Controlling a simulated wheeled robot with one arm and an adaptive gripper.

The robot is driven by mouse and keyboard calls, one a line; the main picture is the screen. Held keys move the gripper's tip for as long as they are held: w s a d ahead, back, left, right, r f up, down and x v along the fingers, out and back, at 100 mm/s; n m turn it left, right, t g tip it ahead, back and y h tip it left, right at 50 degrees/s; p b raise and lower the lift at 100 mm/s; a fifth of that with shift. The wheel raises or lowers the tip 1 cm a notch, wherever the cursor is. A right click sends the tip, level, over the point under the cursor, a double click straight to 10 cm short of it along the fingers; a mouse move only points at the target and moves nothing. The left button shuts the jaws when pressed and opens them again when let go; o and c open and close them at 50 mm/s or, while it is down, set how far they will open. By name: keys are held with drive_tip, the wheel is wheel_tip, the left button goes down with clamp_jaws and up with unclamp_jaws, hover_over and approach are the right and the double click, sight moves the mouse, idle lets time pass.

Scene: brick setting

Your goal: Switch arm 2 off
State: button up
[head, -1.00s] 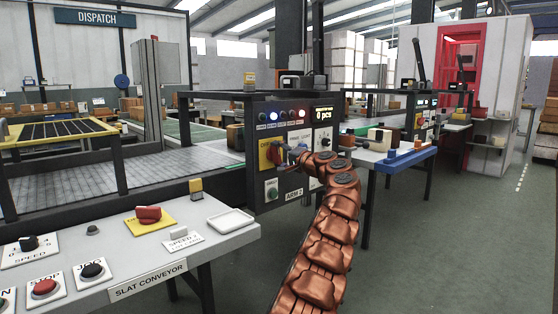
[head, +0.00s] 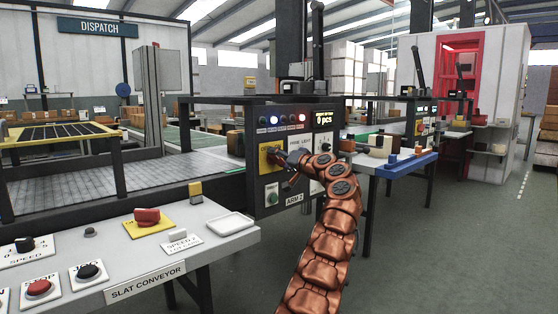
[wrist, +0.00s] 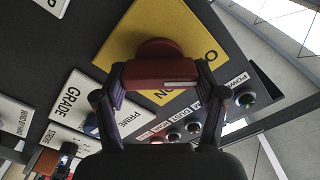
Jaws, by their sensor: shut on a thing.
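The ARM 2 panel (head: 296,150) stands mid-picture in the head view. It bears a yellow switch plate (head: 265,163). In the wrist view the red switch handle (wrist: 160,74) sits on the yellow plate (wrist: 165,30) and lies crosswise in the picture, with a white line on it. "ON" shows beneath it and an "O" to its right. My gripper (wrist: 160,83) has one finger at each end of the handle and is shut on it. In the head view my gripper (head: 284,158) is at the plate and hides most of the handle.
A GRADE selector plate (wrist: 85,110) and a row of lamps (wrist: 190,130) lie close to my fingers. The panel's display (head: 324,118) reads 0 pcs. The slat conveyor desk (head: 170,255), with other red switches, stands at left. Floor on the right is clear.

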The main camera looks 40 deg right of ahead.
drive_tip(key=shift+f, duration=0.15)
drive_tip(key=o, duration=1.1)
drive_tip(key=shift+o, duration=0.2)
drive_tip(key=shift+s+r, duration=0.2)
drive_tip(key=shift+s, duration=0.55)
drive_tip(key=s, duration=1)
drive_tip(key=shift+s, duration=0.2)
drive_tip(key=shift+a+f, duration=0.1)
drive_tip(key=shift+a, duration=0.05)
